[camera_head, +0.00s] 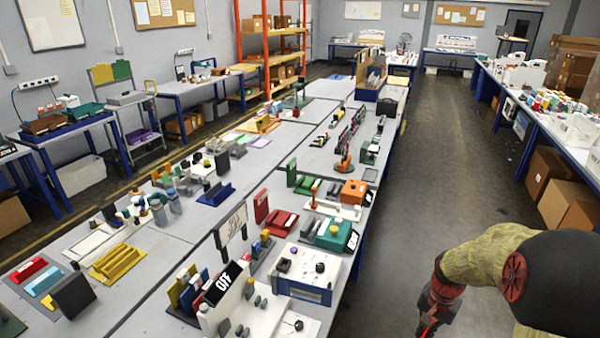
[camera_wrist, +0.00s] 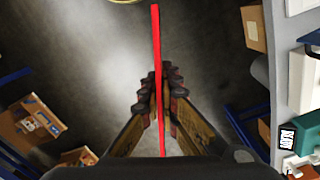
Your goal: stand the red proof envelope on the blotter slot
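The red proof envelope (camera_wrist: 156,35) shows edge-on in the wrist view as a thin upright red strip between the fingers. My gripper (camera_wrist: 160,84) is shut on it, with a finger against each face. In the head view my gripper (camera_head: 429,326) hangs low over the aisle floor at the bottom right, apart from the table. The envelope cannot be made out clearly there. I cannot tell which item on the table is the blotter slot. A red upright panel (camera_head: 261,206) stands beside a red slotted block (camera_head: 281,222) on the near table.
The long table (camera_head: 118,285) is crowded with holders, blocks and small devices. The aisle floor (camera_head: 430,170) is clear. A side bench (camera_head: 540,118) and cardboard boxes (camera_head: 547,174) line the right.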

